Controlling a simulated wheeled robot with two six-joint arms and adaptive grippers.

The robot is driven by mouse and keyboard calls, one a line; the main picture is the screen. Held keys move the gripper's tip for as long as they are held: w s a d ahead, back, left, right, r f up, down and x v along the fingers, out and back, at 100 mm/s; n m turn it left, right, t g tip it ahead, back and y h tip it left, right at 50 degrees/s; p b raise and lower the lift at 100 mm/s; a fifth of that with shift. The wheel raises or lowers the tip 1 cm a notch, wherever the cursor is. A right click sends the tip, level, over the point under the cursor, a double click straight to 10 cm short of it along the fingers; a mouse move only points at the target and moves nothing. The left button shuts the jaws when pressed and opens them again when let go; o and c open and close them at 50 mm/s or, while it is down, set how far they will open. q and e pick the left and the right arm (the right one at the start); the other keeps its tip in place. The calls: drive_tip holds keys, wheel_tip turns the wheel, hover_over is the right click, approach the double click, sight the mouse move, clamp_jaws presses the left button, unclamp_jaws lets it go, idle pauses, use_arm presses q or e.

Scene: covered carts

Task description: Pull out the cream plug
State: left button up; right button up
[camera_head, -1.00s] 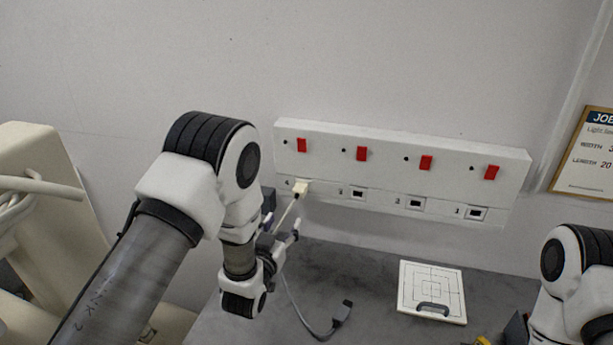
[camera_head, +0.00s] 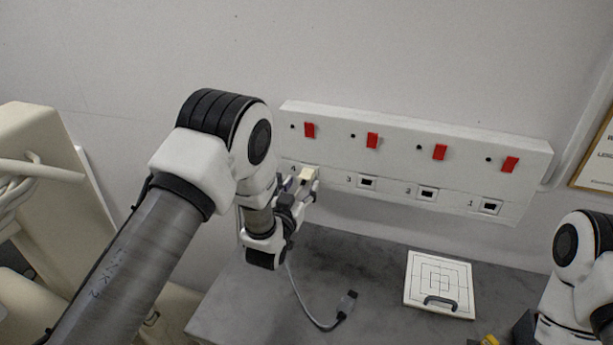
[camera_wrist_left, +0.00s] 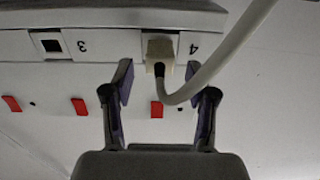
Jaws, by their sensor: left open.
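The cream plug (camera_head: 308,173) sits in socket 4 at the left end of the white socket panel (camera_head: 400,155). My left gripper (camera_head: 306,184) is open at the plug, its fingers toward the panel. In the left wrist view the cream plug (camera_wrist_left: 160,54) shows upside down beside the number 4, with a grey cable curving out of it. There the open fingers of my left gripper (camera_wrist_left: 165,85) stand to either side of the plug's line, apart from it. My right arm shows at the right edge, but its gripper fingers are not clearly visible.
Sockets 3 (camera_head: 367,182), 2 (camera_head: 427,193) and 1 (camera_head: 490,206) are empty, with red switches above. A grey cable with a dark connector (camera_head: 347,303) lies on the grey table (camera_head: 240,297). A white patterned board (camera_head: 439,284) lies to the right.

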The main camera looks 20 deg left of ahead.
sight(304, 181)
use_arm(q)
drive_tip(key=w+b, duration=0.1)
drive_tip(key=w, duration=0.2)
drive_tip(key=shift+w+f+b, duration=0.2)
drive_tip(key=shift+b, duration=0.15)
drive_tip(key=shift+w, duration=0.45)
drive_tip(key=shift+s+r, duration=0.15)
drive_tip(key=shift+b, duration=0.5)
drive_tip(key=shift+d, duration=0.1)
clamp_jaws()
